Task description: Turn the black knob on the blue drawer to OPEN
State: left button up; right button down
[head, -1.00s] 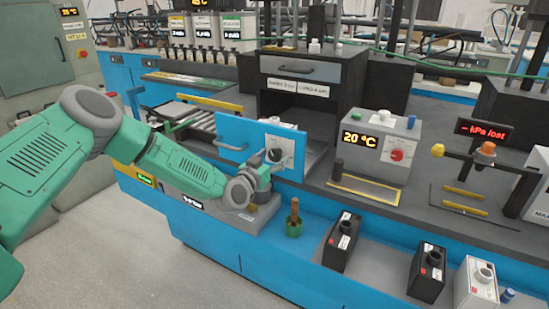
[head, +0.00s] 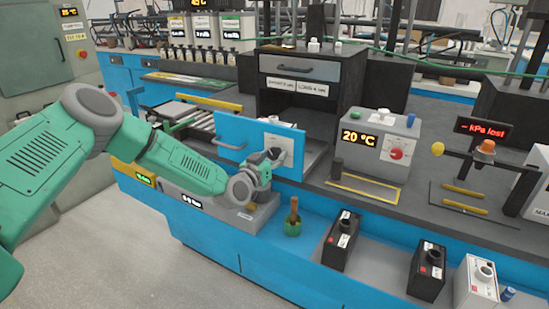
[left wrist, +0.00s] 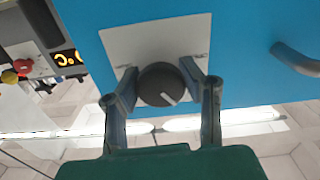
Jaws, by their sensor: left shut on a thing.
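The blue drawer front (head: 232,132) stands out from the bench and carries a white plate (head: 283,143) at its right. In the left wrist view the black knob (left wrist: 160,86) sits on the white plate (left wrist: 150,40), with a pale pointer line slanting toward the lower right. My left gripper (left wrist: 161,88) has one finger on each side of the knob, shut on it. In the head view my left gripper (head: 275,157) covers the knob. The lettering on the plate is too small to read. My right gripper is not in view.
The drawer's handle (head: 232,146) is left of the plate. A grey 20 °C box (head: 375,125) stands on the bench to the right. A green pot with a brown handle (head: 292,226) and several battery boxes (head: 342,240) are on the lower ledge.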

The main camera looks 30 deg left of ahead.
pick_arm(q)
jog(key=n+b, duration=0.5)
jog(key=n, duration=0.1)
jog(key=shift+f+n, duration=0.15)
jog(key=shift+n, duration=0.15)
jog(key=shift+n+b, duration=1.95)
jog(key=shift+n, duration=0.25)
jog(key=shift+r, duration=0.2)
jog(key=o, duration=1.2)
jog(key=shift+a, duration=0.1)
